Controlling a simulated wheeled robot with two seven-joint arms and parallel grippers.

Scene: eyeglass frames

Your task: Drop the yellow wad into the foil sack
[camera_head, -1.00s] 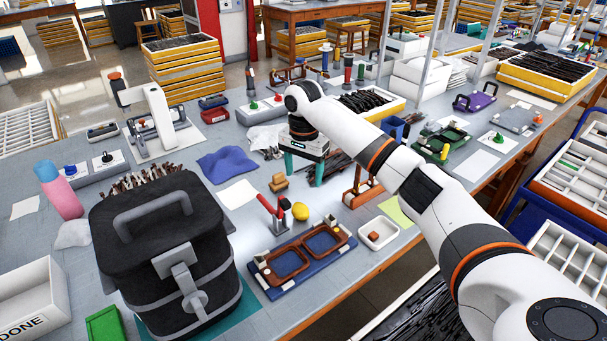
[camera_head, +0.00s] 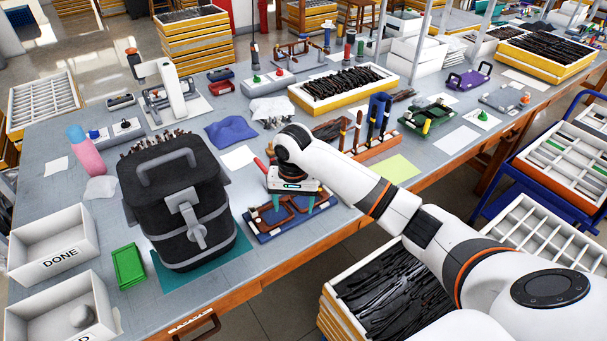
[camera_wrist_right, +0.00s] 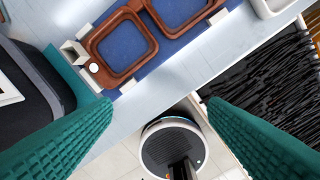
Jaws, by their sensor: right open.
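The yellow wad does not show in either view now; my right arm and gripper cover the place where a yellow lump showed earlier. No plainly foil sack can be told; a large black bag (camera_head: 180,205) with grey straps and a top handle stands left of my right gripper. My right gripper (camera_head: 291,207) is open, with teal fingers pointing down over the blue tray with brown eyeglass frames. In the right wrist view nothing shows between the fingers (camera_wrist_right: 157,106), and the brown frames (camera_wrist_right: 122,47) lie beyond them. My left gripper is out of view.
White bins, one marked DONE (camera_head: 55,245), and a green tray (camera_head: 129,266) lie left of the bag. A crate of black frames (camera_head: 400,290) stands below the table's front edge. A blue cloth (camera_head: 230,130) lies behind the bag.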

